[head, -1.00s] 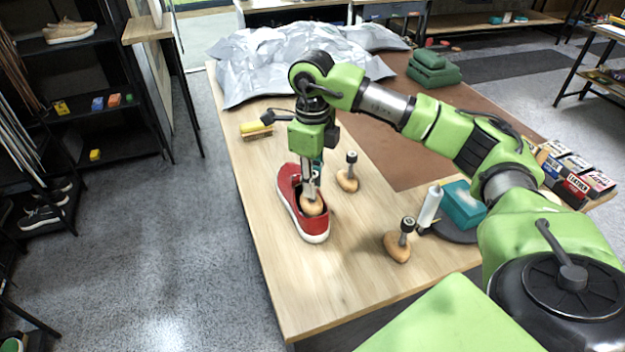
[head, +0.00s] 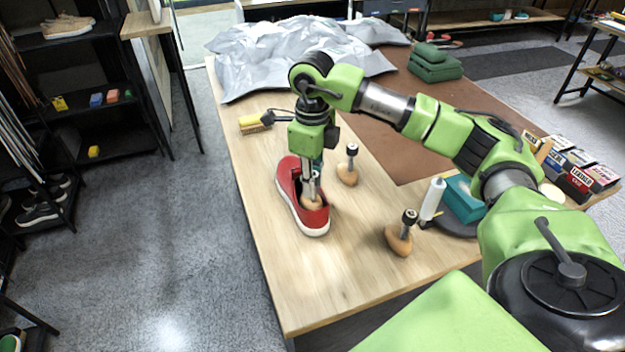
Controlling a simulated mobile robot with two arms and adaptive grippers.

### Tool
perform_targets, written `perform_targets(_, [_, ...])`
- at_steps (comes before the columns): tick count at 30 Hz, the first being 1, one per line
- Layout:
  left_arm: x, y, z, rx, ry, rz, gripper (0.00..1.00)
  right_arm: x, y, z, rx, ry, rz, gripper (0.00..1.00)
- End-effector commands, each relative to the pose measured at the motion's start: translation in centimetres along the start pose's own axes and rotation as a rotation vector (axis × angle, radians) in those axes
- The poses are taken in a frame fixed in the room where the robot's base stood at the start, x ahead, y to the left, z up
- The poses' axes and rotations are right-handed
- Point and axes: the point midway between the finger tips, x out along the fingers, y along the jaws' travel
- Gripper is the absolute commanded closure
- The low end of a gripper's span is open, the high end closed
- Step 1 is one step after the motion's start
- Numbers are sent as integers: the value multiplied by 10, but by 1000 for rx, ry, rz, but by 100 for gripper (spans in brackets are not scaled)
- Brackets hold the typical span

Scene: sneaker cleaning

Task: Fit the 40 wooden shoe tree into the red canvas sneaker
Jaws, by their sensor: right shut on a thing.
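The red canvas sneaker (head: 290,184) with a white sole stands on the wooden table, its front end toward the far side unclear behind my arm. My right gripper (head: 312,186) points straight down over the sneaker's opening and is shut on a wooden shoe tree (head: 311,202). The shoe tree's wooden part sits low within the opening, partly hidden by the sneaker's wall. Two more shoe trees with dark knobs stand on the table, one just right of the sneaker (head: 347,174) and one nearer the front (head: 399,240). I cannot read size marks on any. My left gripper is not in view.
A yellow brush (head: 252,125) lies behind the sneaker. A white bottle (head: 432,202), a teal box (head: 463,200) and small boxes (head: 575,180) stand right. Crumpled grey sheeting (head: 270,62) covers the far end. The table's front left (head: 300,290) is clear.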

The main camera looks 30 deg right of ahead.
Motion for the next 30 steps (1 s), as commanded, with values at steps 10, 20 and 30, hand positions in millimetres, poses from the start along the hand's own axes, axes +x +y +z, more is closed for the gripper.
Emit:
perform_targets(10, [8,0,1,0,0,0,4,10,0,0,0,0,0,100])
perform_targets(20, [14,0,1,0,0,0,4,18,0,0,0,-1,0,100])
perform_targets(30, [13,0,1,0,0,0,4,17,0,0,0,-1,0,61])
